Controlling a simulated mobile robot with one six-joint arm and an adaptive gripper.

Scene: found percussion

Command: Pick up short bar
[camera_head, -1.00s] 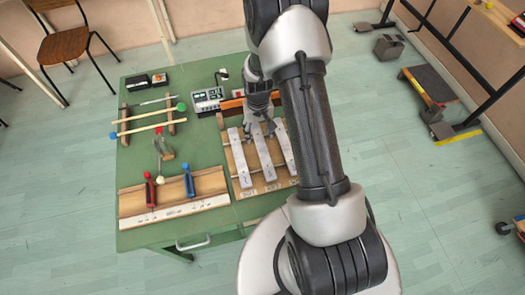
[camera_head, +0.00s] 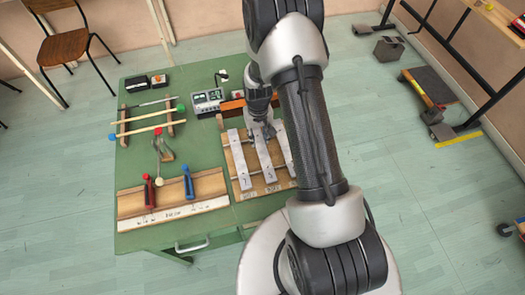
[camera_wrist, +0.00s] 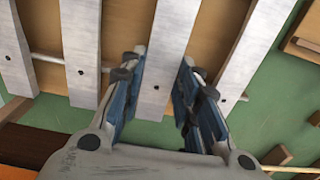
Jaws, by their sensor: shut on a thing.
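Pale metal bars lie side by side on a wooden frame at the table's front right. My gripper (camera_wrist: 158,95) is shut on one bar (camera_wrist: 170,50), with a blue-padded finger along each side near its end. In the head view my gripper (camera_head: 260,134) is over the far end of this bar (camera_head: 266,162), one place right of the leftmost bar (camera_head: 238,160). The bar still looks level with its neighbours; whether it is lifted I cannot tell. My arm hides the right part of the row, so the bars' lengths are hard to compare.
Neighbouring bars (camera_wrist: 80,50) (camera_wrist: 246,55) stand close on both sides of my fingers. A grey device (camera_head: 207,101) and an orange strip (camera_head: 233,107) lie behind the frame. Mallets (camera_head: 148,132) on a rack and two handled tools (camera_head: 188,183) are at left.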

